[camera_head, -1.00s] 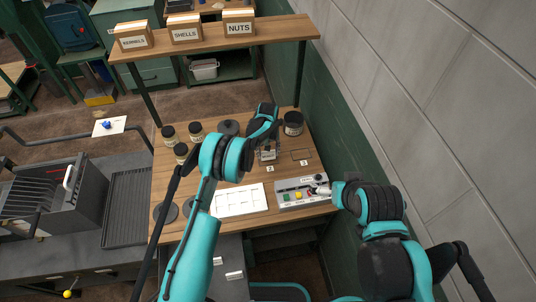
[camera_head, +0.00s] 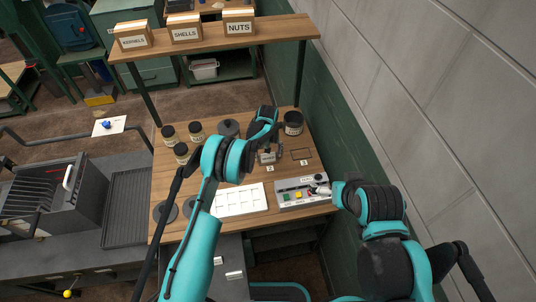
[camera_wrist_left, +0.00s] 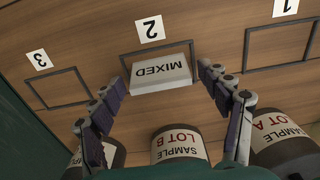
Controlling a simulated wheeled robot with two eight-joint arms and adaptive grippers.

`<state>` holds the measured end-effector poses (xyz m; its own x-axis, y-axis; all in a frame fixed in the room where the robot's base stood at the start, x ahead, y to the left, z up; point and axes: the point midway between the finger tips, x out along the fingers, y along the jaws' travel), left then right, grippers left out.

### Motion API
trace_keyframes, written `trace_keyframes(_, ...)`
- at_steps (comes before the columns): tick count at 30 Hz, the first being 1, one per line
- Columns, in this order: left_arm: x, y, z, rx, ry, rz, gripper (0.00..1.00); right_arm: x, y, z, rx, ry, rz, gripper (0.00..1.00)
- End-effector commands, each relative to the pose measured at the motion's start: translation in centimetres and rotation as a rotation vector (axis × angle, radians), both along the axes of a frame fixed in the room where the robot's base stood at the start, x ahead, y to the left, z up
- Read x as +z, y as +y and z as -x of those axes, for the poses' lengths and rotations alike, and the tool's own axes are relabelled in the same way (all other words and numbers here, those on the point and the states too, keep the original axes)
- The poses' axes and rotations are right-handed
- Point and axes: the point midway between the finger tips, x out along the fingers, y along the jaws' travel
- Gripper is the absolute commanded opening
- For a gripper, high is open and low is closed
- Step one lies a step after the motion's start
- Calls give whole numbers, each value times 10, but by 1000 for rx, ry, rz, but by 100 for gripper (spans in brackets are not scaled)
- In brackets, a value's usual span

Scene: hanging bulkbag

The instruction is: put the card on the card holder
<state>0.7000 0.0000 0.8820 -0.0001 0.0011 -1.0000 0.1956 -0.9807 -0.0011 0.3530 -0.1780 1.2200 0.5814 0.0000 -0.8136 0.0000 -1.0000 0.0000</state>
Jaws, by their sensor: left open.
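A white card-like block marked MIXED (camera_wrist_left: 161,74) stands at the dark rectangular frame labelled 2 (camera_wrist_left: 186,48) in the left wrist view. I cannot tell whether the block touches the frame or is above it. My left gripper (camera_wrist_left: 171,92) is open, with one finger on each side of the block and gaps showing. In the head view my left gripper (camera_head: 268,156) is over the back part of the wooden table, its fingers small and partly hidden. My right gripper (camera_head: 322,190) is at the grey control box; its fingers are too small to read.
Sample jars marked LOT B (camera_wrist_left: 178,145) and LOT A (camera_wrist_left: 281,137) stand close to the left gripper. Empty frames labelled 1 (camera_wrist_left: 248,48) and 3 (camera_wrist_left: 57,108) flank frame 2. A white panel (camera_head: 240,199) and the control box (camera_head: 298,197) are at the table's front.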

Motion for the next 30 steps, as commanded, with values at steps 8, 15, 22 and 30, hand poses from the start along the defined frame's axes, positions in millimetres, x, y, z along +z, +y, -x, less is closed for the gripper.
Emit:
trace_keyframes(8,54,0,0,0,0,0,77,1,0,0,0,0,0,98)
trace_keyframes(15,102,0,0,0,0,0,77,1,0,0,0,0,0,98)
trace_keyframes(22,120,0,0,0,0,0,77,2,0,0,0,0,0,98)
trace_keyframes(30,150,10,4,-6,-24,6,77,2,0,0,0,0,0,98)
